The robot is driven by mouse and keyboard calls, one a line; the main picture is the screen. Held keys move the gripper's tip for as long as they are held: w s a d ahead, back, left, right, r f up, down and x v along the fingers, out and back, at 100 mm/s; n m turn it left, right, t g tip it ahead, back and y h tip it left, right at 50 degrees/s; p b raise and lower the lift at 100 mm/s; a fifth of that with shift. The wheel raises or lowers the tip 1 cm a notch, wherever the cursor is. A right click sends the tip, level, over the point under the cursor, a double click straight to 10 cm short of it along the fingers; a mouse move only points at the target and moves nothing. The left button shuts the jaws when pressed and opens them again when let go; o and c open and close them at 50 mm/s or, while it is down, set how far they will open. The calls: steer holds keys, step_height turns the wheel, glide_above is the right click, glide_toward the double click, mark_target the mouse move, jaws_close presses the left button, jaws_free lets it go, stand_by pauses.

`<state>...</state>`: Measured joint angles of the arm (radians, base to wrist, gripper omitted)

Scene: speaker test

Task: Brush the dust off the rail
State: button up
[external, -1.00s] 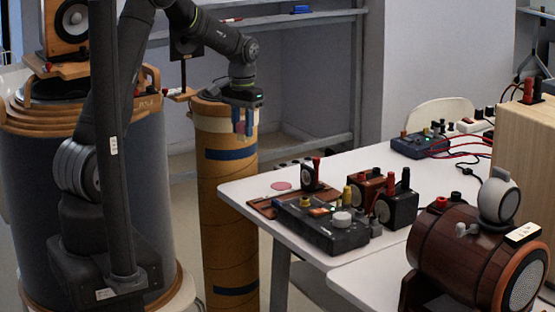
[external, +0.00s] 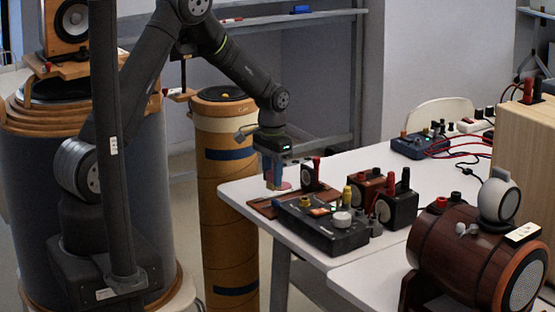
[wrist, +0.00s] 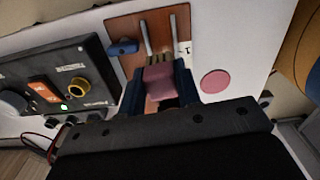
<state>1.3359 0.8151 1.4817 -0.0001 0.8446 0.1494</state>
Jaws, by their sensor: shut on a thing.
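My gripper (external: 272,184) is over the near left corner of the white table, pointing down. The board also shows in the external view (external: 262,208), below and beside my gripper. I cannot tell whether the block touches the rail, and no dust can be made out.
A black control box (external: 322,226) with knobs stands right beside the board. A flat pink disc (wrist: 215,81) lies beside the board. A tall cardboard column (external: 228,205) stands left of the table.

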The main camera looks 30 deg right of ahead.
mark_target(273, 188)
steer(key=shift+f, duration=1.6)
steer(key=shift+d+f, duration=0.55)
steer(key=shift+d, duration=0.35)
steer(key=shift+c, duration=0.3)
steer(key=shift+d, duration=1.15)
steer(key=shift+a, duration=2)
steer(key=shift+a+r, duration=0.1)
steer(key=shift+r, duration=3.95)
steer(key=shift+w, duration=0.1)
